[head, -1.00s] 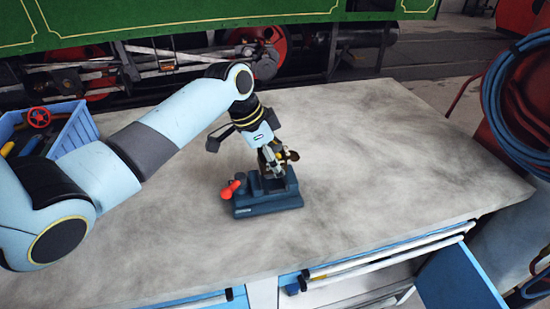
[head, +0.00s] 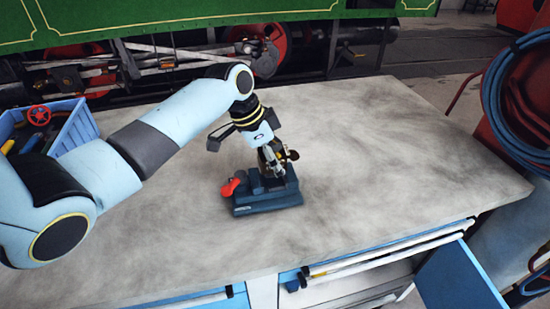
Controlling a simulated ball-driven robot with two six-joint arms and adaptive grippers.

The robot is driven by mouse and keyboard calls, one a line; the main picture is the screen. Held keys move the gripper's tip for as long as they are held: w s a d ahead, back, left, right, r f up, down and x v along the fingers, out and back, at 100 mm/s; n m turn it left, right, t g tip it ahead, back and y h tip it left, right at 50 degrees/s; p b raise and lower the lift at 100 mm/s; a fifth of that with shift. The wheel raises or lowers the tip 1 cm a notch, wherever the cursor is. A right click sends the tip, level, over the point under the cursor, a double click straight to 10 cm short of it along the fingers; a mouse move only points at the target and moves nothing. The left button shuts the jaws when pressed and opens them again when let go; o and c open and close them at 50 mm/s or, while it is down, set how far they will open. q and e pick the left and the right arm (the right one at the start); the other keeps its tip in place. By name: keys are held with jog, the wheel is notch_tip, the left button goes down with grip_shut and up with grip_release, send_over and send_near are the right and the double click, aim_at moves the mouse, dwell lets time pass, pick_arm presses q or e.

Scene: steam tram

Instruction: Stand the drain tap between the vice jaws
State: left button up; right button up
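The blue vice (head: 268,200) stands on the workbench, with a red handle (head: 231,187) at its left end. The brass-brown drain tap (head: 290,155) is at the vice's jaws, partly covered by my gripper fingers. Its lower end is hidden among the fingers and jaws, so its seating cannot be made out. My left gripper (head: 274,163) points down over the vice, with its fingers close around the tap and apparently shut on it. My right gripper is out of view.
A blue crate (head: 78,135) holding tools and a red wheel valve stands at the far left. The bench top (head: 390,150) is bare to the right of the vice. An open drawer (head: 365,283) and a blue door (head: 460,280) stick out at the front right.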

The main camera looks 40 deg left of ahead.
aim_at(275, 147)
pick_arm(q)
jog(key=shift+w+f, duration=0.1)
dwell(0.3)
jog(key=shift+f, duration=0.7)
dwell(0.4)
jog(key=shift+f, duration=0.75)
dwell(1.2)
jog(key=shift+s+f, duration=0.2)
jog(key=shift+f, duration=0.05)
dwell(0.9)
jog(key=o, duration=1.9)
jog(key=shift+o, duration=0.2)
notch_tip(275, 147, up, 7)
jog(key=p, duration=0.7)
jog(key=shift+w+r, duration=0.1)
